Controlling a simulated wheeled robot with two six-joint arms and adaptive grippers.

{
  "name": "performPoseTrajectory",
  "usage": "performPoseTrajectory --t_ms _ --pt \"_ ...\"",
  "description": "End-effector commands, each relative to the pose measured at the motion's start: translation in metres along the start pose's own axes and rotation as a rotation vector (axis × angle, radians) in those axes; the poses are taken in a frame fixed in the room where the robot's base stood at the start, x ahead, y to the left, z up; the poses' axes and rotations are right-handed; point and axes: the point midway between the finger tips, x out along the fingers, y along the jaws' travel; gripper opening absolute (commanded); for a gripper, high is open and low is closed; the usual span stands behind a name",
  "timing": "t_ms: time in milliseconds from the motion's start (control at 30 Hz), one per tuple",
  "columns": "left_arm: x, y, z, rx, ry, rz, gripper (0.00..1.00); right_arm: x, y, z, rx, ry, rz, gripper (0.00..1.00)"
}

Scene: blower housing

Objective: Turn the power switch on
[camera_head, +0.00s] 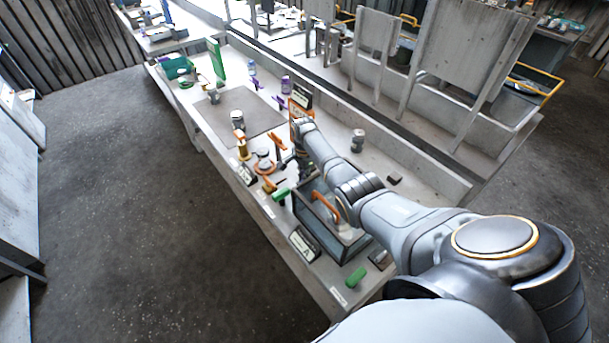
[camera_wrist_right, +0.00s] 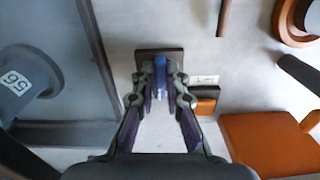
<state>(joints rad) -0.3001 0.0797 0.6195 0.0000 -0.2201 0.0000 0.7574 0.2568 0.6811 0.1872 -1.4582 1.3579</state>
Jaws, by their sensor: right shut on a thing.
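My right gripper (camera_head: 300,163) reaches down over the bench, between the row of small parts and a dark-framed box. In the right wrist view, my right gripper (camera_wrist_right: 160,80) has its fingertips closed around a slim blue lever (camera_wrist_right: 159,74). The lever stands on a dark square plate (camera_wrist_right: 145,58), which looks like the power switch. The fingers hide the lever's sides and part of the plate. In the head view the switch is hidden by my right arm and gripper. I cannot tell the lever's on or off position. My left gripper is not in view.
The dark-framed box (camera_head: 311,229) stands beside the gripper. In the wrist view, a white label (camera_wrist_right: 205,79) and orange blocks (camera_wrist_right: 270,143) lie right of the switch. A green block (camera_head: 356,277) is near the bench end. A grey mat (camera_head: 212,117) has clear room.

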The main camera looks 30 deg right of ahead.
Motion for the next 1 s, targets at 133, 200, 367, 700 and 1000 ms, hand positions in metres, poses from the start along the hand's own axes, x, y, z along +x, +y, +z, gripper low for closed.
performPoseTrajectory --t_ms 133,200,367,700,1000 --pt "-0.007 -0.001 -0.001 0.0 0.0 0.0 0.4 -0.003 -0.002 -0.001 0.128 0.001 -0.002 0.0" --pt "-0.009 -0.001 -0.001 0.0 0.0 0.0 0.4 -0.003 -0.002 -0.001 0.185 0.001 -0.001 0.0" --pt "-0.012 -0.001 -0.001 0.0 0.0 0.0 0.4 -0.002 -0.004 -0.001 0.299 0.001 -0.003 0.0" --pt "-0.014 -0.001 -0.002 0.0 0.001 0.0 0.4 -0.001 -0.004 -0.002 0.442 0.001 -0.004 0.0" --pt "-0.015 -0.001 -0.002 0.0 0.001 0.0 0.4 -0.001 -0.005 -0.002 0.475 0.001 -0.004 0.0"
